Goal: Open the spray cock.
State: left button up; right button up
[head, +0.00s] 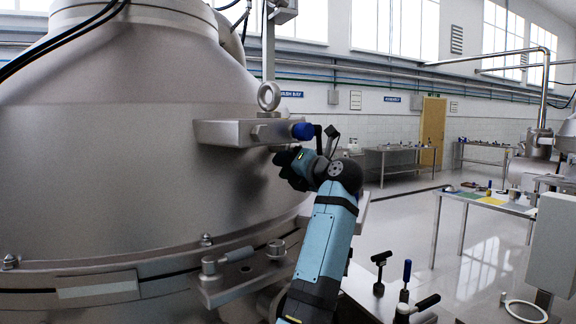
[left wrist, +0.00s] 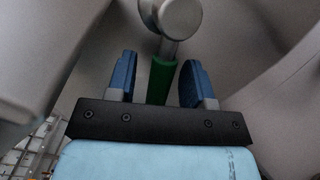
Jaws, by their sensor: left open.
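In the left wrist view a green handle (left wrist: 161,80) hangs from a round metal hub (left wrist: 178,18); it looks like the spray cock's lever. My left gripper (left wrist: 157,85) is open, with one blue finger on each side of the green handle and gaps visible to both. The handle stands between the fingers, nearer the left one. In the head view my left gripper (head: 292,166) is beside the big metal separator (head: 120,150), just below a bracket (head: 225,133) with a blue knob (head: 302,130). The green handle is hidden there. My right gripper is not in view.
The bracket and blue knob are close above my left gripper. A lower bracket (head: 240,285) with a grey handle juts from the separator's rim. Black- and blue-handled levers (head: 405,280) stand at the lower right. Work tables (head: 480,202) are farther off, with open floor between.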

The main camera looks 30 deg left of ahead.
pick_arm(q)
grip_shut()
jog(key=shift+f, duration=0.1)
